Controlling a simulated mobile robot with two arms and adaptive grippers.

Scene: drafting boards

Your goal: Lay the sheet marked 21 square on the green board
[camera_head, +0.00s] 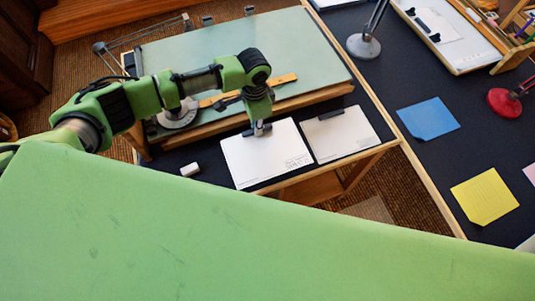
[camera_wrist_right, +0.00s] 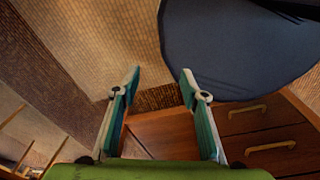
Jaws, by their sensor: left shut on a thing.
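The pale green drafting board (camera_head: 290,42) stands tilted on the table at the back, with a yellow ruler (camera_head: 285,80) and a round-headed drafting arm on it. A white sheet (camera_head: 250,165) is in front of it over the black tabletop; its small print is too blurred to read as 21. My left gripper (camera_head: 262,130) points down at the sheet's back edge and is shut on it there, hiding the edge. I cannot tell whether the sheet is raised. My right gripper (camera_wrist_right: 160,78) is open and empty in the right wrist view.
A second white sheet (camera_head: 340,137) with a dark clip lies right of the first. A small white block (camera_head: 190,169) lies left. The right table holds a blue sheet (camera_head: 428,119), a yellow sheet (camera_head: 485,194) and lamps. A dark round seat (camera_wrist_right: 235,50) and wooden drawers (camera_wrist_right: 265,135) are near my right gripper.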

